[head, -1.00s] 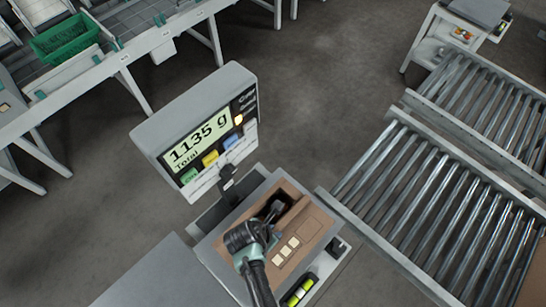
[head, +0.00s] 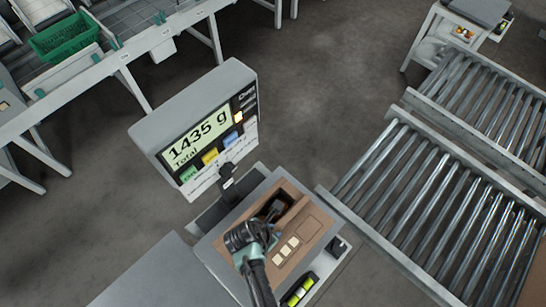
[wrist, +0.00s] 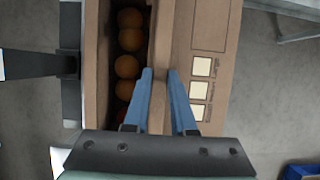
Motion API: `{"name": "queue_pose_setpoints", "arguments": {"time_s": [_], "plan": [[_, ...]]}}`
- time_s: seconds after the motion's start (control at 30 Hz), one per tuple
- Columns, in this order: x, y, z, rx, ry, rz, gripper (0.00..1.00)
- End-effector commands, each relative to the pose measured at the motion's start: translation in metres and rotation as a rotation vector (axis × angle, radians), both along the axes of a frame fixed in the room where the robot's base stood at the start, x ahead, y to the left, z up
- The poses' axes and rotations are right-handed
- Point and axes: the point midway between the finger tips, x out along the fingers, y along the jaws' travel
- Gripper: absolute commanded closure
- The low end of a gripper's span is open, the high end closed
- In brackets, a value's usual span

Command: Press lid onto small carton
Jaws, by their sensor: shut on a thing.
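The small brown carton (wrist: 97,30) sits on the scale in the head view, partly hidden by my arm. The wrist view shows orange-red tomatoes (wrist: 127,66) in its open strip. The lid (wrist: 212,40) is a brown cardboard panel with three pale squares, lying over the carton's right part in the wrist view; it also shows in the head view (head: 310,226). My gripper (wrist: 161,75) has its blue fingers on both sides of the lid's cardboard edge and is shut on it. In the head view my gripper (head: 272,212) is over the carton's dark opening.
The scale display (head: 200,135) stands behind the carton and reads 1435 g. A roller conveyor (head: 440,210) lies to the right. A grey table (head: 160,280) is at lower left. A green crate (head: 62,37) sits on the far bench at upper left.

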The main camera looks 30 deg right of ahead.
Motion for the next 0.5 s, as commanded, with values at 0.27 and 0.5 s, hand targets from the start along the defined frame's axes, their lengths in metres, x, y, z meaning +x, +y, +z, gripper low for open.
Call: {"name": "queue_pose_setpoints", "arguments": {"time_s": [0.27, 0.5], "plan": [[-0.0002, 0.0001, -0.0044, 0.001, 0.001, 0.000, 1.00], [-0.0002, 0.0000, -0.0072, 0.000, 0.001, 0.000, 1.00]]}}
